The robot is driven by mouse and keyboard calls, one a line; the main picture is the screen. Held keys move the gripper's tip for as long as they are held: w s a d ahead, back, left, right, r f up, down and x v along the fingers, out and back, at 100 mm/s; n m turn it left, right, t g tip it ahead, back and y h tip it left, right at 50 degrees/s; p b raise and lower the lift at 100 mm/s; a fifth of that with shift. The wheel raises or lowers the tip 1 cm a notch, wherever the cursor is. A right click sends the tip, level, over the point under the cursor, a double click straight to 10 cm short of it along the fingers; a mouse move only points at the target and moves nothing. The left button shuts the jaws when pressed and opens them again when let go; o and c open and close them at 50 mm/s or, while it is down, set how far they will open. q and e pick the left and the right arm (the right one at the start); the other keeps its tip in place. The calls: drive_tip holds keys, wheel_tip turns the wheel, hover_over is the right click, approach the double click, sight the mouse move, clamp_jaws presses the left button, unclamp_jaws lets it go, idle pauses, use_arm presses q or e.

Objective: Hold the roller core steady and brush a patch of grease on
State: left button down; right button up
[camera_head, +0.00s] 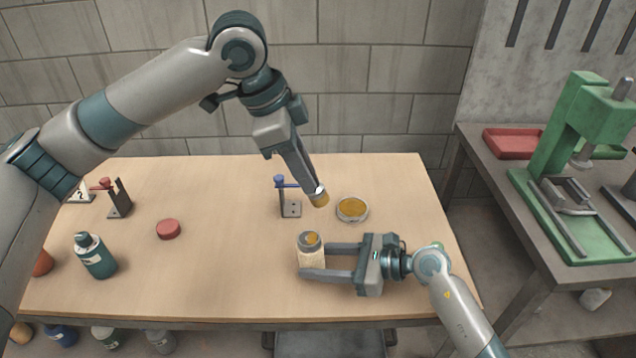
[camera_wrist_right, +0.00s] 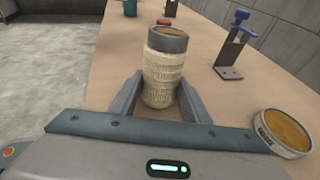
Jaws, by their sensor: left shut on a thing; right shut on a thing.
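The roller core (camera_head: 311,261) is an upright cream mesh tube with a grey collar and a golden-brown top face. My right gripper (camera_head: 312,259) is shut on it, a finger on each side; it also shows between the fingers in the right wrist view (camera_wrist_right: 161,80). My left gripper (camera_head: 312,185) is shut on a small brush (camera_head: 320,199) with a yellow-brown tip pointing down. The brush is above and behind the core, apart from it. Most of the brush is hidden by the fingers. A round dish of golden grease (camera_head: 352,208) lies right of the brush.
A metal stand with a blue knob (camera_head: 290,208) stands close left of the left gripper. A red disc (camera_head: 168,229) and a teal bottle (camera_head: 96,256) are further left. A green press (camera_head: 570,135) stands on the right bench.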

drive_tip(key=shift+f, duration=0.2)
use_arm(q)
drive_tip(key=a, duration=0.1)
drive_tip(key=w+a, duration=0.1)
drive_tip(key=shift+w+a, duration=0.1)
drive_tip(key=shift+a, duration=0.2)
drive_tip(key=shift+f, duration=0.15)
